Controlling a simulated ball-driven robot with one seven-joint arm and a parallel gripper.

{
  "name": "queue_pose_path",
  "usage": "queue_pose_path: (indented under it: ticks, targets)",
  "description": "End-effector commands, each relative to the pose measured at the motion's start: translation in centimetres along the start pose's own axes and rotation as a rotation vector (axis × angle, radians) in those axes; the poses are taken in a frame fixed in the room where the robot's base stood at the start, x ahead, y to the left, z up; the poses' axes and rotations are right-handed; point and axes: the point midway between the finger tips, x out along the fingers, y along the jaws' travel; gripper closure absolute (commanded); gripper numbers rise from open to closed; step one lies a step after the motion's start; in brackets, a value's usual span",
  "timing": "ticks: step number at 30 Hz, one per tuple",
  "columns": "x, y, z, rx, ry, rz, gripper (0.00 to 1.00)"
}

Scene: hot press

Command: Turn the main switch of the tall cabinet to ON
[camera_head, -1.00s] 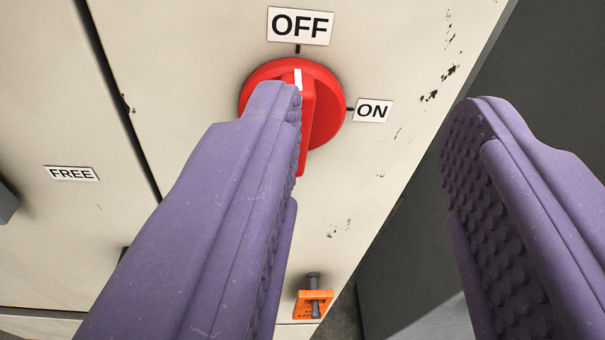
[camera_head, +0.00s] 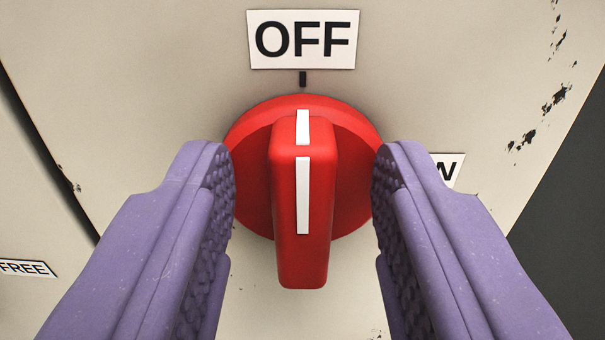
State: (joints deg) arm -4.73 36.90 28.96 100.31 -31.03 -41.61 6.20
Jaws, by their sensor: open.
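The red main switch (camera_head: 302,215) is on the beige cabinet front in the middle of the view. It is a round dial with a raised handle. The white line on the handle points up to the mark under the OFF label (camera_head: 303,40). The ON label (camera_head: 447,169) is to the right, mostly hidden behind my right finger. My gripper (camera_head: 303,185) is open. Its two purple fingers stand either side of the handle, with gaps between the pads and the handle. The fingertips overlap the dial's left and right edges in the picture.
A FREE label (camera_head: 26,268) is at the lower left, beyond a dark vertical seam (camera_head: 45,150) in the cabinet front. The cabinet's right edge slants down the right side, with a dark grey surface (camera_head: 565,215) beyond it.

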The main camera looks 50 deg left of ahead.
Motion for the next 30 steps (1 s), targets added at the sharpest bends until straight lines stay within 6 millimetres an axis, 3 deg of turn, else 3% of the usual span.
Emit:
queue_pose_path:
  ticks: [2, 8, 20, 30]
  targets:
    - [-0.02, 0.02, -0.01, 0.000, 0.000, 0.000, 0.55]
    - [-0.03, 0.03, -0.01, 0.000, 0.000, 0.001, 1.00]
    - [-0.04, 0.14, -0.03, 0.054, -0.001, 0.001, 1.00]
    - [-0.05, 0.56, 0.00, 0.299, -0.001, 0.002, 1.00]
